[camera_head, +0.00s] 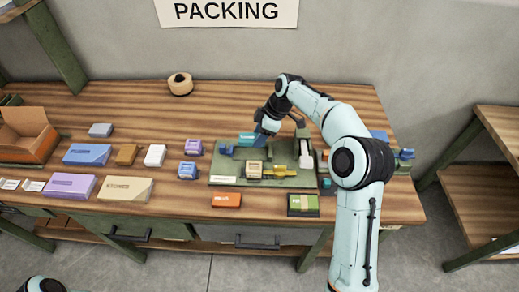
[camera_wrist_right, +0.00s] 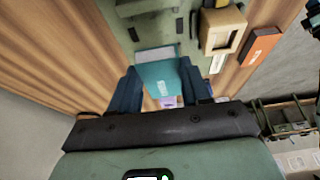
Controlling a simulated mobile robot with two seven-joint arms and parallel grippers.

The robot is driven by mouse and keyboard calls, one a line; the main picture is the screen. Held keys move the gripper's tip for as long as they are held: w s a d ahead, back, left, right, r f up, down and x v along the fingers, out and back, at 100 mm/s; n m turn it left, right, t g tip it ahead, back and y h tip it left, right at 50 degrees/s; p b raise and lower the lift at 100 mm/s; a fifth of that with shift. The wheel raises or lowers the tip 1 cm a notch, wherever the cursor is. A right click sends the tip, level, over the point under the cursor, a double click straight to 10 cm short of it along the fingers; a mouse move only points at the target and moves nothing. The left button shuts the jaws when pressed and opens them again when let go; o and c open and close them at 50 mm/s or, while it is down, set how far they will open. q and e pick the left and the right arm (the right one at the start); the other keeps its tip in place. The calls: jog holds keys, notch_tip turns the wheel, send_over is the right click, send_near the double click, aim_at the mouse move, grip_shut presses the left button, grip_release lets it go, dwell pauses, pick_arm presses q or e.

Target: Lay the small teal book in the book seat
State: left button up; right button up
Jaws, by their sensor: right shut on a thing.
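The small teal book (camera_head: 247,139) is held at the back left of the green board (camera_head: 223,170). My right gripper (camera_head: 258,131) is shut on it; in the right wrist view the teal book (camera_wrist_right: 160,77) sits between the two dark blue fingers (camera_wrist_right: 160,92). The book is over or touching the board; I cannot tell whether it is clear of the surface. The book seat cannot be made out clearly, as the book and my arm cover that part of the board. My left gripper is out of view.
A tan block (camera_head: 253,169) and a yellow piece (camera_head: 281,171) are on the board. A purple box (camera_head: 194,146) and a blue box (camera_head: 187,169) stand left of it. An orange box (camera_head: 226,200) and a green box (camera_head: 303,203) lie in front. A tape roll (camera_head: 180,83) is behind.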

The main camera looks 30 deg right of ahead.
aim_at(255, 154)
notch_tip(255, 154, down, 6)
jog(key=shift+w+f, duration=0.1)
jog(key=shift+f, duration=0.15)
jog(key=shift+b, duration=0.3)
jog(key=o, duration=1)
jog(key=shift+f, duration=0.1)
jog(key=shift+o, duration=0.2)
jog(key=p+v, duration=0.1)
jog(key=v, duration=1.1)
